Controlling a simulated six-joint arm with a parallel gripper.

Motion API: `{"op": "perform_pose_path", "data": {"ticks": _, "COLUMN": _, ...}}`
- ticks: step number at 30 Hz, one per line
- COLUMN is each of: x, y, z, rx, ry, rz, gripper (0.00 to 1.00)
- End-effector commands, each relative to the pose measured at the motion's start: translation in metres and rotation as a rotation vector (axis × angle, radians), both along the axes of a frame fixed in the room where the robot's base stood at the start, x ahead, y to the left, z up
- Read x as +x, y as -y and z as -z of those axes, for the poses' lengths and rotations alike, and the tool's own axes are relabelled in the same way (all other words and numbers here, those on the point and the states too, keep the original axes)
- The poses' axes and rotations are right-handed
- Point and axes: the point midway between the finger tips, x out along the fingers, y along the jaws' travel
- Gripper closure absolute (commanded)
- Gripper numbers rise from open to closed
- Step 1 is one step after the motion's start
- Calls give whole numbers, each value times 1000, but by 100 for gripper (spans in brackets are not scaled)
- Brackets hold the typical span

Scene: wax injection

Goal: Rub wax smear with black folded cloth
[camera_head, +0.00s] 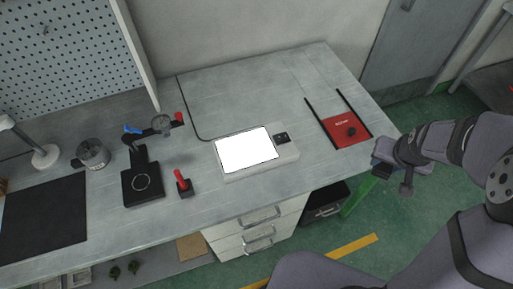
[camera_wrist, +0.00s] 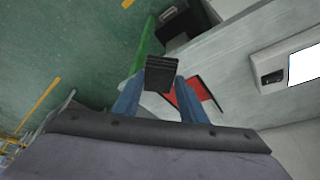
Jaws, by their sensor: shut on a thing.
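My gripper (camera_wrist: 160,88) is shut on the black folded cloth (camera_wrist: 162,74), which shows as a dark, layered block between the fingertips in the wrist view. In the head view my gripper (camera_head: 386,160) is at the right, just off the bench's right end and apart from the red plate. The cloth is too small to make out clearly there. I cannot make out a wax smear on the bench or on anything on it.
The grey bench (camera_head: 230,100) holds a red plate (camera_head: 346,129) between black rails, a lit white panel (camera_head: 247,150), a small red-handled tool (camera_head: 183,182), a black stand (camera_head: 142,184), a metal pot (camera_head: 92,154) and a black mat (camera_head: 45,218). The back middle is clear.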

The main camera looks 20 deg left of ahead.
Motion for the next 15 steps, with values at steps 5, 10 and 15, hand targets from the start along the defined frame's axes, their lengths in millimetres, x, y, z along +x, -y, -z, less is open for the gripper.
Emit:
{"op": "perform_pose_path", "data": {"ticks": 5, "x": 0, "y": 0, "z": 0, "rx": 0, "ry": 0, "rz": 0, "gripper": 83}}
{"op": "perform_pose_path", "data": {"ticks": 10, "x": 0, "y": 0, "z": 0, "rx": 0, "ry": 1, "rz": 0, "gripper": 83}}
{"op": "perform_pose_path", "data": {"ticks": 15, "x": 0, "y": -4, "z": 0, "rx": 0, "ry": 1, "rz": -9, "gripper": 83}}
